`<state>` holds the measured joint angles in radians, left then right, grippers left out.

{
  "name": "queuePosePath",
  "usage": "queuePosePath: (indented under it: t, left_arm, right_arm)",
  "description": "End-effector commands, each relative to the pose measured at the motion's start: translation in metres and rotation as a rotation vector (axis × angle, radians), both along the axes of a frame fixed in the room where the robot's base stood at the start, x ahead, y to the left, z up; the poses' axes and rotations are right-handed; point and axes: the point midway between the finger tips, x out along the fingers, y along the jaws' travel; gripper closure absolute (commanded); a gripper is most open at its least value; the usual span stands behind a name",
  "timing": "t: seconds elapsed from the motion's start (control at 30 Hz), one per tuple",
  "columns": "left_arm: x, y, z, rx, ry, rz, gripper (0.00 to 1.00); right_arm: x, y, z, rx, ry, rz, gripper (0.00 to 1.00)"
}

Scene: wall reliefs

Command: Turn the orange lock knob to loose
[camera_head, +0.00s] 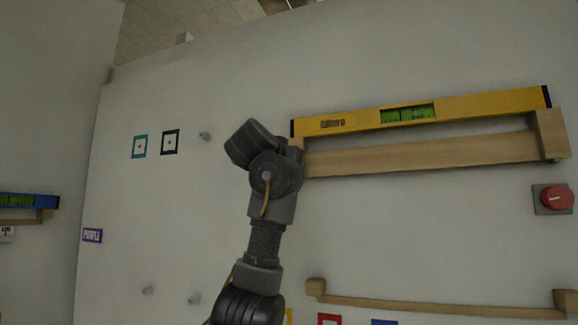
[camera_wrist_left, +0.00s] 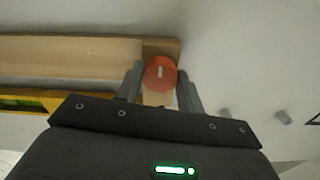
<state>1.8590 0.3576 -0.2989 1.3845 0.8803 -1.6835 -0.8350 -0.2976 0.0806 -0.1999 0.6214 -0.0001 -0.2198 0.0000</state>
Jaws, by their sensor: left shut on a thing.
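The orange lock knob (camera_wrist_left: 160,73) shows in the left wrist view, round with a short pale mark on its face. It sits at the end of a wooden rail (camera_wrist_left: 75,58), which also shows in the head view (camera_head: 420,155). My left gripper (camera_wrist_left: 160,71) has one finger on each side of the knob and is shut on it. The pale mark runs nearly along the picture's vertical. In the head view my left wrist hides the knob and the fingers. My right gripper is in neither view.
A yellow spirit level (camera_head: 460,107) rests along the rail. A red knob on a grey plate (camera_head: 553,198) is on the wall at the right. A lower wooden rail (camera_head: 430,305) runs below. Grey pegs (camera_head: 194,299) stick out of the wall. Bare wall lies between the rails.

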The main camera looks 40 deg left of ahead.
Motion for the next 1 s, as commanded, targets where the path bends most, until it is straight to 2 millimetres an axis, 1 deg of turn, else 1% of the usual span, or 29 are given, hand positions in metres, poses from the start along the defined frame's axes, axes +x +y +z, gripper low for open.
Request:
queuePosePath:
  t: [0.27, 0.6, 1.0]
  left_arm:
    - [0.0, -0.001, -0.004, -0.152, -0.055, -0.002, 0.85]
    - [0.0, -0.001, -0.004, -0.453, -0.159, -0.002, 0.85]
    - [0.0, -0.001, -0.002, -0.813, -0.284, -0.001, 0.85]
  right_arm:
    - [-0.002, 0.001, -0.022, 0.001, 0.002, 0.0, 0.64]
    - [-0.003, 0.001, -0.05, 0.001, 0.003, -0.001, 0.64]
    - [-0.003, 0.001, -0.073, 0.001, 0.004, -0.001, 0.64]
